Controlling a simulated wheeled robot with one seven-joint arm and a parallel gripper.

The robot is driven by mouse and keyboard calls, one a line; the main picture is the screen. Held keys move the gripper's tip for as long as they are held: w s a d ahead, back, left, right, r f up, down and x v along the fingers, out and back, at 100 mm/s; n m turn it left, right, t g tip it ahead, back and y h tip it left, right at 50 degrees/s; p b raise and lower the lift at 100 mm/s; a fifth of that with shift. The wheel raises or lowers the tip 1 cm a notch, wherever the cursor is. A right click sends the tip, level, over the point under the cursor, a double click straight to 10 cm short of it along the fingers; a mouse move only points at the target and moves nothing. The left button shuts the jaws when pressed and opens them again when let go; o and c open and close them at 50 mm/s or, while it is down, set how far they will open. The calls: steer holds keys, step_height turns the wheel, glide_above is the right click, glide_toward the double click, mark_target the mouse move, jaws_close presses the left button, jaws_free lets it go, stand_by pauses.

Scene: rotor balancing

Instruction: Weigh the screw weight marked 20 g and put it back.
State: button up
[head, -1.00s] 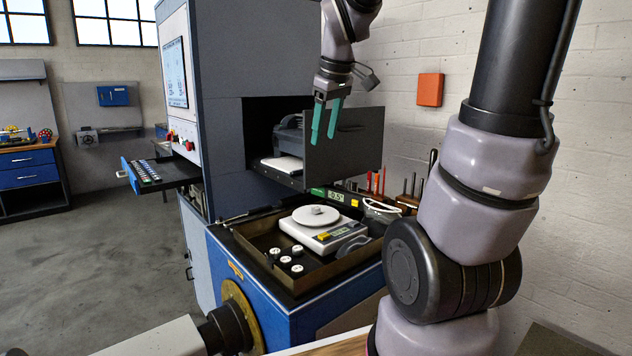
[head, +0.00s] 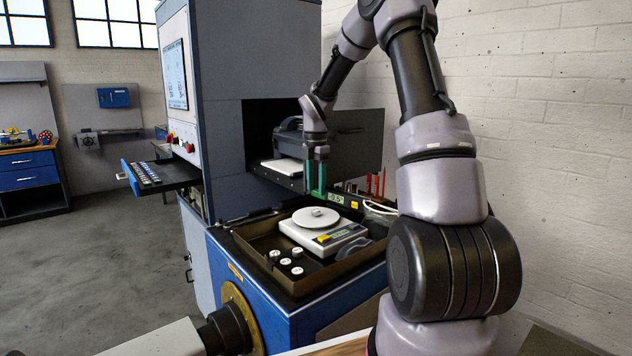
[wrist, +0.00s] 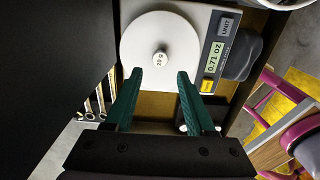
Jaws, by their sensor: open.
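The 20 g screw weight (wrist: 160,59), a small white-topped piece marked "20 g", stands on the round white pan (wrist: 133,48) of the scale. In the head view it is a small bump (head: 316,211) on the pan. The scale (head: 335,238) sits in a shallow tray; its display (wrist: 213,58) reads about 0.71 oz. My gripper (head: 316,193) is open and empty, its teal fingers pointing down above the back of the scale. In the wrist view the gripper (wrist: 156,78) has its fingertips on either side of the space just short of the weight, apart from it.
Several other white-topped weights (head: 285,261) stand in the front left of the tray (head: 262,277). Red-handled tools (head: 376,185) stand at the back right. A keyboard shelf (head: 160,172) juts out at left.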

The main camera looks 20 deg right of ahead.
mark_target(316, 209)
steer(key=shift+f, duration=3.4)
jaws_close()
steer(key=shift+r, duration=2.5)
